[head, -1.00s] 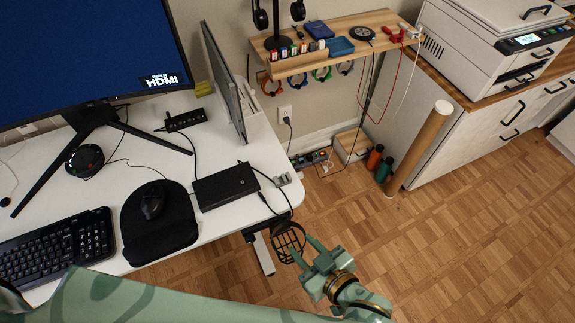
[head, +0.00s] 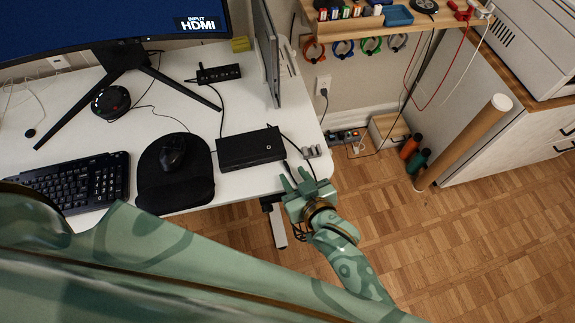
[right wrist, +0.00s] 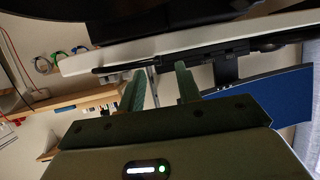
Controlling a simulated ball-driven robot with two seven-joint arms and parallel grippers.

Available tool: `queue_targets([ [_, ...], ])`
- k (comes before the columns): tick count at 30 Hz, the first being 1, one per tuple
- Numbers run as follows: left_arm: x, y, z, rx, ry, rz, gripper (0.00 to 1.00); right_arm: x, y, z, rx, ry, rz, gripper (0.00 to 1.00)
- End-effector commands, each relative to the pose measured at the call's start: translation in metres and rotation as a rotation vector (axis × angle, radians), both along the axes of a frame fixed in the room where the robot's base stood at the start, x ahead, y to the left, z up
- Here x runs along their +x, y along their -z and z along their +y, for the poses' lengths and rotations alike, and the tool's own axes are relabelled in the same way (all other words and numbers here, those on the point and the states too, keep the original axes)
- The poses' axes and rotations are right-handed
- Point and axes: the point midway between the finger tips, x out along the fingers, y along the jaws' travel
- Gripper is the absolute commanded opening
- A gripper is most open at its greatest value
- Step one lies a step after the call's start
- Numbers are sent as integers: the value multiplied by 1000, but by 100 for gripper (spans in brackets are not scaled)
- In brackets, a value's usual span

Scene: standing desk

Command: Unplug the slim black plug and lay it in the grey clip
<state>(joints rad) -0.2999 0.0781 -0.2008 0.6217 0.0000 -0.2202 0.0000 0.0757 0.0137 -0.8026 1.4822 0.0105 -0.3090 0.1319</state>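My right gripper (head: 293,176) is at the desk's front right corner in the head view, fingers apart and pointing toward the desk. A small grey clip (head: 312,151) sits on the desk edge, just beyond and right of the fingertips. A black box (head: 250,149) lies left of the clip. A thin black cable end (head: 287,166) shows between box and gripper; I cannot tell whether it is the slim plug or whether it is plugged in. My left gripper is out of view.
The white desk (head: 235,184) holds a keyboard (head: 75,183), a mouse on a black mat (head: 174,190) and a monitor (head: 95,30). A laptop-like panel (head: 266,55) stands at the back. A power strip (head: 345,135) lies near the wall.

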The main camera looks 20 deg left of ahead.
Motion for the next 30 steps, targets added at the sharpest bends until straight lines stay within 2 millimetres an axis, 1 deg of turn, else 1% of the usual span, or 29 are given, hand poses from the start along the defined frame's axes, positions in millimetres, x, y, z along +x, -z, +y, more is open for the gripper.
queue_targets([
  [1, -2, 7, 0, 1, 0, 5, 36, 5, 8, 5, -1, -1, 2, 34],
  [3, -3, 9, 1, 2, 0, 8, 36, 10, 9, 9, -1, 0, 1, 34],
  [11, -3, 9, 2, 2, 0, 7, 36, 12, 7, 12, -1, 0, 0, 34],
  [15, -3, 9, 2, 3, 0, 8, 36, 12, 7, 12, -1, 0, 0, 0],
  [26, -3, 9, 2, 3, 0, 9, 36, 12, 7, 11, -2, 1, 0, 0],
  [30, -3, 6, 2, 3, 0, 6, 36, 12, 2, 11, -1, 1, -1, 0],
])
